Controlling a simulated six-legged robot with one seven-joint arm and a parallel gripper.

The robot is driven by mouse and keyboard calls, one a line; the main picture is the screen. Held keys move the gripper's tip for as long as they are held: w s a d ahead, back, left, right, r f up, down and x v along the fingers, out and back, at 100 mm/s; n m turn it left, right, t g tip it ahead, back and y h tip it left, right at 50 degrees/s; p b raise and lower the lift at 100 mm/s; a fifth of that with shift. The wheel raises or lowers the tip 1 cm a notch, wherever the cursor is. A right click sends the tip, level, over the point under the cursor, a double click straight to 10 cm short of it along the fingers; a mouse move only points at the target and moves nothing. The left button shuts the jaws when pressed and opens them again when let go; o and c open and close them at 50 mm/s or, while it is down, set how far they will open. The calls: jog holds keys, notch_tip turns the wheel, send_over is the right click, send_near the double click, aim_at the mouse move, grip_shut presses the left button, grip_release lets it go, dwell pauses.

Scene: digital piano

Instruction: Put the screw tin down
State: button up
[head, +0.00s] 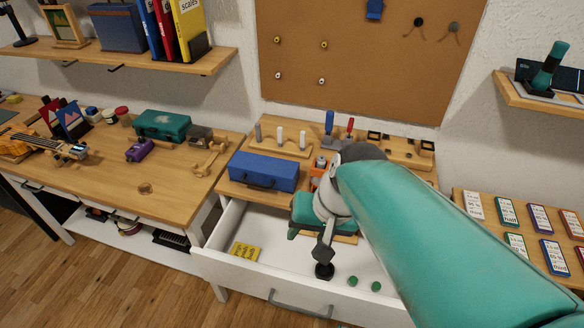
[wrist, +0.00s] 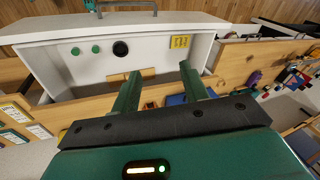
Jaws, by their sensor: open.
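My gripper (wrist: 160,72) is open, with nothing between its two green fingers in the wrist view.
A blue case (head: 263,171) stands on the desktop behind. Upright tools (head: 329,122) and pegs stand at the back. A bare patch of drawer floor lies between the yellow block and the black thing.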

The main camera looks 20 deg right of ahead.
jog(key=shift+o, duration=0.5)
jog(key=r+n, duration=0.1)
jog(key=r+n+t+h, duration=0.1)
jog(key=r, duration=0.1)
jog(key=r+n+t+h, duration=0.1)
jog(key=r, duration=0.1)
jog(key=shift+s+d+r+n, duration=0.2)
jog(key=shift+s+r+n, duration=0.05)
jog(key=shift+s+n, duration=0.1)
jog(key=shift+o, duration=1.4)
jog(key=shift+d+r+t, duration=0.1)
jog(key=shift+r+t, duration=0.15)
jog(key=shift+t, duration=0.05)
jog(key=w+d+f+m+g, duration=0.1)
jog(key=w+d+m, duration=0.35)
jog(key=d, duration=0.25)
jog(key=w+d+f+m+g+h, duration=0.1)
jog(key=w+d+m, duration=0.35)
jog(key=d, duration=0.35)
jog(key=w+d+f+m+g, duration=0.1)
jog(key=w+d+m+g, duration=0.1)
jog(key=w+d+m, duration=0.35)
jog(key=d+f+m, duration=0.5)
jog(key=d+m, duration=0.1)
jog(key=d, duration=0.6)
jog(key=shift+g, duration=0.3)
jog(key=f, duration=1.3)
jog(key=shift+w+d+f, duration=0.2)
jog(key=shift+w+f, duration=0.1)
jog(key=shift+w, duration=0.1)
